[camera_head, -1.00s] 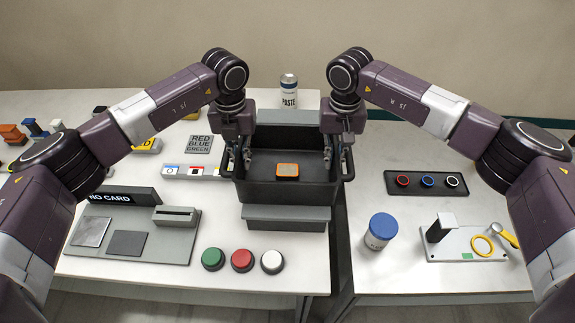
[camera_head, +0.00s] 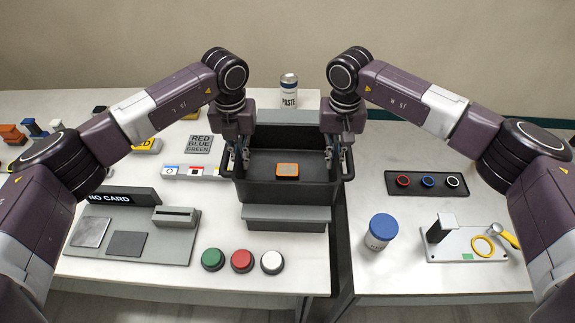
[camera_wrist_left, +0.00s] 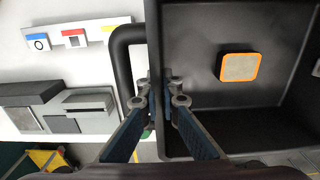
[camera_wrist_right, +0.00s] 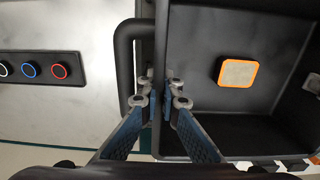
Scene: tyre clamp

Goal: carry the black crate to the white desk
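The black crate (camera_head: 289,190) is upright in the middle of the head view, with an orange-rimmed grey block (camera_head: 287,169) inside. It shows in the left wrist view (camera_wrist_left: 235,120) and the right wrist view (camera_wrist_right: 235,125). My left gripper (camera_head: 240,160) is at its left side and my right gripper (camera_head: 337,158) at its right side. In each wrist view the fingers, left (camera_wrist_left: 161,78) and right (camera_wrist_right: 160,80), straddle a side wall near its handle and look shut on it. White desk surfaces lie left (camera_head: 225,268) and right (camera_head: 375,285) of the crate.
A grey stepped stand (camera_head: 286,217) shows before and behind the crate. Green (camera_head: 212,259), red (camera_head: 241,261) and white (camera_head: 272,262) buttons are in front. A blue-lidded jar (camera_head: 381,232) and button panel (camera_head: 427,183) are right. A paste can (camera_head: 289,90) stands behind. A gap separates the desks.

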